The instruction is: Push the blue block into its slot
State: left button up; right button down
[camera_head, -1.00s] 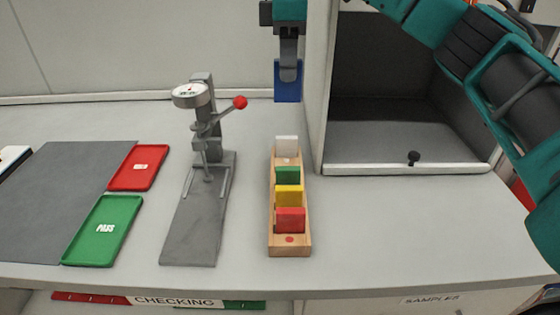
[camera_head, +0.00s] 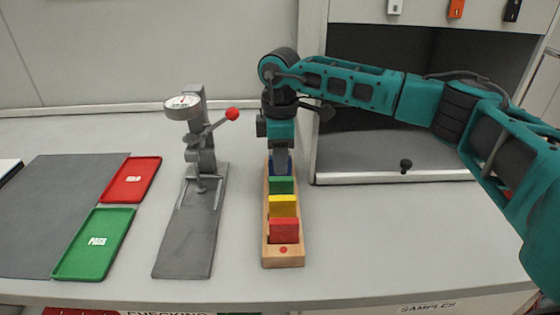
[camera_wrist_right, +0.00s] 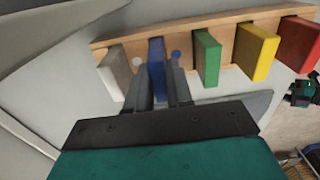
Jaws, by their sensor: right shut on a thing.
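The blue block (camera_head: 281,166) is upright between the fingers of my right gripper (camera_head: 280,158), which points down over the far part of the wooden rack (camera_head: 267,235). In the right wrist view the gripper (camera_wrist_right: 164,88) is shut on the blue block (camera_wrist_right: 157,66). The block stands at the rack (camera_wrist_right: 132,40) between the white block (camera_wrist_right: 113,74) and the green block (camera_wrist_right: 206,58). How deep it sits in the slot cannot be told. The white block is hidden behind my gripper in the head view. My left gripper is not in view.
Yellow (camera_head: 283,206) and red (camera_head: 284,229) blocks stand nearer in the rack. A gauge press (camera_head: 196,150) stands to its left, with a red tray (camera_head: 131,181) and a green tray (camera_head: 94,244) beyond. An open cabinet (camera_head: 380,166) is behind right. The counter right of the rack is clear.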

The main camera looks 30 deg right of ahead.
jog(key=shift+f, duration=0.5)
jog(key=shift+f, duration=0.15)
jog(key=c, duration=1)
grip_release()
notch_tip(320, 180, up, 12)
jog(key=shift+r, duration=0.2)
